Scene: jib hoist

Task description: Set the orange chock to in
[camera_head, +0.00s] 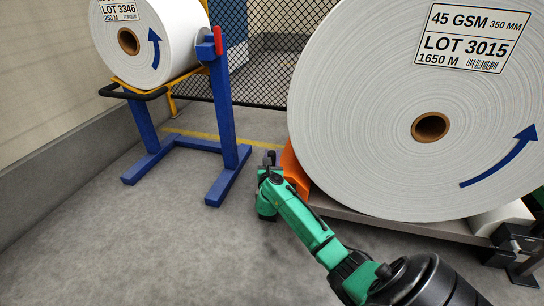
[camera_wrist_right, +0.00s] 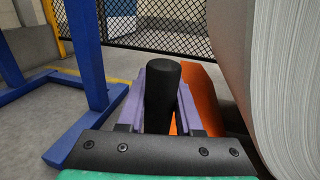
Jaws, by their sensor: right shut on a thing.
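The orange chock (camera_head: 294,170) is a wedge at the lower left of the large white roll (camera_head: 370,110). Its slope is close against the roll; whether they touch I cannot tell. In the right wrist view the chock (camera_wrist_right: 207,95) shows behind and right of the fingers. My right gripper (camera_head: 270,165) is at the chock's left side. In the wrist view its two purple fingers (camera_wrist_right: 162,105) are shut on an upright black handle (camera_wrist_right: 162,85) beside the orange body. The handle's join to the chock is hidden. My left gripper is not in view.
The large roll rests over a low grey platform (camera_head: 400,224). A blue stand (camera_head: 225,130) carries a smaller roll (camera_head: 165,40) at upper left. A mesh fence (camera_head: 285,40) stands behind. The floor at front left is clear. A black metal bracket (camera_head: 515,245) is at right.

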